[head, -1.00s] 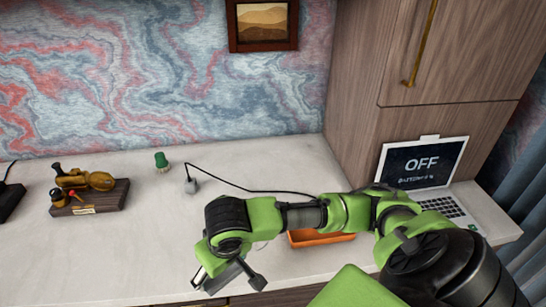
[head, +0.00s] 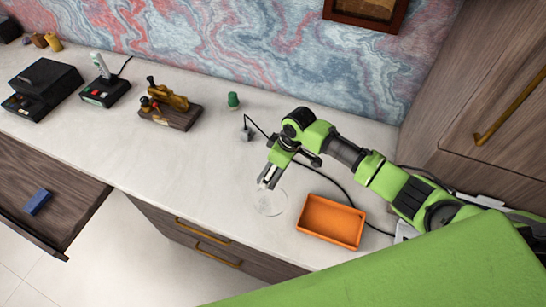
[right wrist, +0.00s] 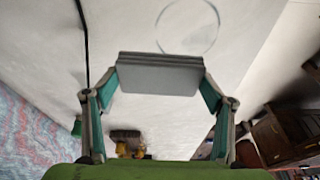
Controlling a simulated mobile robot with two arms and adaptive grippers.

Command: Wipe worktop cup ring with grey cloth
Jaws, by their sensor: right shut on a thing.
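A faint round cup ring (head: 270,201) marks the pale worktop (head: 215,180), left of the orange tray. It also shows near the top of the right wrist view (right wrist: 187,27). My right gripper (head: 267,178) is at the ring's back edge in the head view. In the right wrist view, its fingers (right wrist: 160,82) are shut on the grey cloth (right wrist: 160,76), which looks like a flat folded pad. I cannot tell whether the cloth touches the worktop. My left gripper is not in view.
An orange tray (head: 331,221) stands right of the ring. A grey plug-like thing (head: 247,133) with a black cable and a green-topped brush (head: 233,100) are behind. A wooden stand (head: 170,112) is further left. An open drawer (head: 50,190) holds a blue block (head: 38,201).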

